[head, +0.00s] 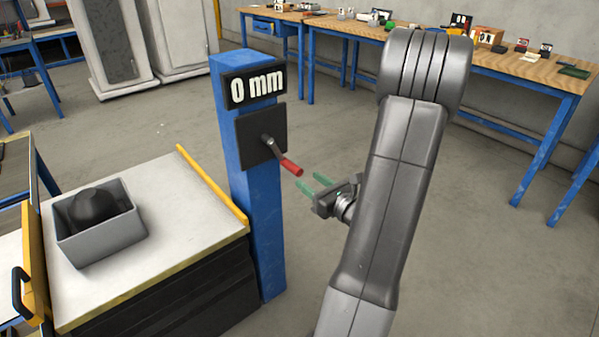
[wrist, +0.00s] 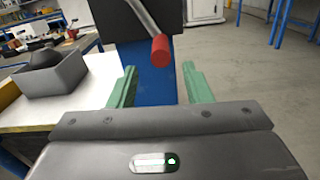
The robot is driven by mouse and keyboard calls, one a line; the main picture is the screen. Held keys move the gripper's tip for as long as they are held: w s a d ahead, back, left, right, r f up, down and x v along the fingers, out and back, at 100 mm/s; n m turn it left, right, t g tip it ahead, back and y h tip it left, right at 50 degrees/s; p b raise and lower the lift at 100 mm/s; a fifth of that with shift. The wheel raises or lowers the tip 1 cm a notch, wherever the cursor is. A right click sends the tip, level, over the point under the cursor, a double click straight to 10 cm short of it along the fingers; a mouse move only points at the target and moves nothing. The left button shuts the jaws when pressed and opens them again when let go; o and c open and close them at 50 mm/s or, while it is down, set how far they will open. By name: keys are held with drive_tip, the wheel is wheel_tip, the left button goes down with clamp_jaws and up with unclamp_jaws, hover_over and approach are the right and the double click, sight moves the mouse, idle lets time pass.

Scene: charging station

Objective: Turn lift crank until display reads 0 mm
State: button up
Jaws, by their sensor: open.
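The display (head: 255,86) on the blue post (head: 257,210) reads "0 mm" in the head view. Below it, the lift crank (head: 276,148) sticks out from a dark plate (head: 250,138), and its red handle (head: 291,167) points down to the right. In the wrist view the red handle (wrist: 160,50) is at the upper middle, beyond the fingertips. My gripper (head: 313,186) is open and empty, just right of and below the handle, apart from it. Its green fingers also show in the wrist view (wrist: 160,86), spread with the post seen between them.
A lift table (head: 165,245) with a pale top and yellow edge stands left of the post, bearing a grey bin (head: 105,238) with a dark object (head: 95,205) in it. Workbenches (head: 520,72) stand at the back. The floor right of the post is clear.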

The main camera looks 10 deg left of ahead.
sight(292, 168)
drive_tip(key=shift+v, duration=2.4)
drive_tip(key=b+x, duration=0.1)
drive_tip(key=x, duration=1.2)
drive_tip(key=shift+w+a, duration=0.3)
